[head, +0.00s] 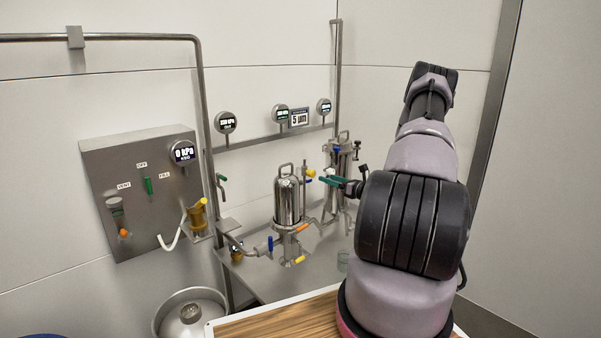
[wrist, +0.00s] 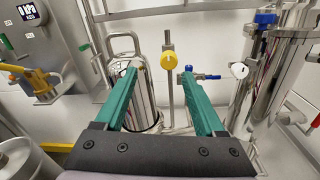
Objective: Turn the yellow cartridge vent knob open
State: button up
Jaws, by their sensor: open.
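The yellow vent knob (wrist: 168,61) is a round knob on a thin upright steel pipe, a little beyond my open fingertips and between them in the wrist view. In the head view the yellow knob (head: 310,173) shows just left of my fingertips, beside the top of a steel cartridge housing (head: 288,200). My gripper (wrist: 160,74) has two green fingers spread apart with nothing held. In the head view my gripper (head: 323,179) is seen from the side. Its left finger covers part of the housing (wrist: 126,40) in the wrist view.
A second steel housing (head: 347,158) with a blue-handled valve stands at the right. A white knob (wrist: 239,70) is right of my fingers. A control panel (head: 146,190) with gauge and yellow valve (head: 198,217) is at the left. Steel pipes run along the wall.

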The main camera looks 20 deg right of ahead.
aim_at(314, 174)
jog(key=shift+m+h, duration=0.4)
jog(key=shift+m, duration=0.1)
jog(key=x, duration=0.3)
jog(key=f+x, duration=0.1)
jog(key=x, duration=0.3)
jog(key=d+x, duration=0.1)
jog(key=x, duration=0.3)
jog(key=shift+w+f, duration=0.15)
jog(key=shift+w, duration=0.1)
grip_shut()
